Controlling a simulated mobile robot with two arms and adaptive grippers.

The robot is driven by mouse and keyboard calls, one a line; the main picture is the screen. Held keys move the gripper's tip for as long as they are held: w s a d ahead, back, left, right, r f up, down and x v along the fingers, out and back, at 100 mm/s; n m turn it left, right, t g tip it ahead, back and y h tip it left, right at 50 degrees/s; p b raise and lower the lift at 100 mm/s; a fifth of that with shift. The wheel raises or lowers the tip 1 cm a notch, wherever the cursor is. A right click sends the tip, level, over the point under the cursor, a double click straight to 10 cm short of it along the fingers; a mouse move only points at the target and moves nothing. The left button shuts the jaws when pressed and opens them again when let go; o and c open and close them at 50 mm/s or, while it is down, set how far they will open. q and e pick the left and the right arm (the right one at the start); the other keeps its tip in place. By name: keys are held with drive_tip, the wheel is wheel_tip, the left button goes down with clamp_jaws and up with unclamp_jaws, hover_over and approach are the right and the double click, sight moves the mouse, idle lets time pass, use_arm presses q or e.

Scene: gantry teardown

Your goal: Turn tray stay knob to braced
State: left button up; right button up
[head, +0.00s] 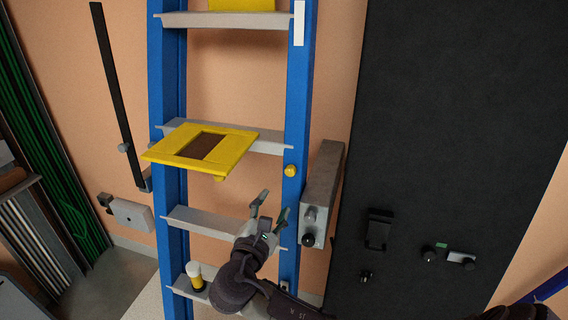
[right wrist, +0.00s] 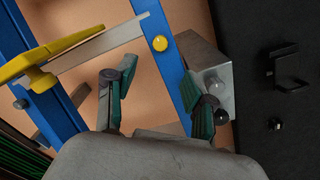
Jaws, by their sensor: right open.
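A yellow tray (head: 177,157) with a brown inset panel stands out from a blue ladder (head: 296,100). A round yellow knob (head: 291,170) sits on the ladder's right rail, right of the tray; it also shows in the right wrist view (right wrist: 160,43). I cannot read its setting. A small yellow part (right wrist: 40,80) shows under the tray. My right gripper (head: 271,206) is open and empty, below the knob and in front of the ladder. In the right wrist view its fingers (right wrist: 157,75) are spread, with the knob beyond them, apart from both. My left gripper is not in view.
A grey box (head: 322,185) with two round knobs stands right of the rail, close to my right gripper. A dark panel (head: 440,120) with several small fittings fills the right. A white-and-yellow cylinder (head: 195,276) stands on a low rung.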

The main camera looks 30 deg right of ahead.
sight(289, 173)
drive_tip(key=p+x, duration=0.4)
drive_tip(key=x, duration=0.7)
drive_tip(key=shift+w+d+r, duration=0.1)
drive_tip(key=shift+d, duration=0.05)
drive_tip(key=shift+w+d, duration=0.5)
drive_tip(key=shift+d, duration=0.05)
drive_tip(key=shift+c, duration=0.2)
clamp_jaws()
